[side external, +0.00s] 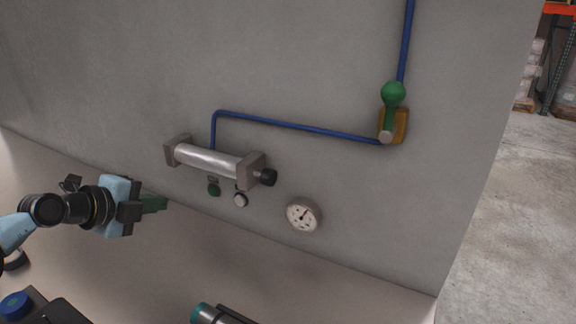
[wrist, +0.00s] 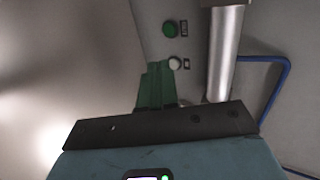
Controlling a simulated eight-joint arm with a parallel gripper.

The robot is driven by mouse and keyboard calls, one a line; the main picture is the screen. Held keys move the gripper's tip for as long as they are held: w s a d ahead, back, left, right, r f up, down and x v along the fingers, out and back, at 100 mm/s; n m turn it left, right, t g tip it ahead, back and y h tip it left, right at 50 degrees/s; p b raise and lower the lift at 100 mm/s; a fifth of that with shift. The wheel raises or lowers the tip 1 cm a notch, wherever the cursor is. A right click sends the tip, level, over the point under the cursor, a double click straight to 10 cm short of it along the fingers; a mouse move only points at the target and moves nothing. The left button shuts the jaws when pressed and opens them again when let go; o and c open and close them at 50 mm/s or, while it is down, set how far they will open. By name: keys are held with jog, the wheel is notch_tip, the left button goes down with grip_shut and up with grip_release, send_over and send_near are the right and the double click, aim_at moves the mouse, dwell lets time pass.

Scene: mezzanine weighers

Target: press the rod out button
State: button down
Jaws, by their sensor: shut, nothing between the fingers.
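Two round buttons sit on the grey wall below a silver cylinder (side external: 208,160). One is a green button (side external: 214,188), also in the wrist view (wrist: 170,27). The other is a white button (side external: 240,200), also in the wrist view (wrist: 175,63). Each has a small label beside it in the wrist view, too small to read, so I cannot tell which is rod out. A dark rod end (side external: 268,177) shows at the cylinder's right. My gripper (side external: 163,203) is shut and empty, left of the buttons and apart from them. Its green fingers (wrist: 157,68) show in the wrist view.
A blue pipe (side external: 290,125) runs from the cylinder to a valve with a green handle (side external: 393,94). A round gauge (side external: 303,214) is on the wall to the right. A teal-ended tube (side external: 203,313) lies at the bottom edge. The wall between my fingers and the buttons looks clear.

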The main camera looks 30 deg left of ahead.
jog(key=shift+w, duration=0.1)
send_near(212, 191)
jog(key=shift+f, duration=0.9)
jog(key=x, duration=0.4)
jog(key=shift+w+r, duration=0.25)
jog(key=shift+w, duration=0.75)
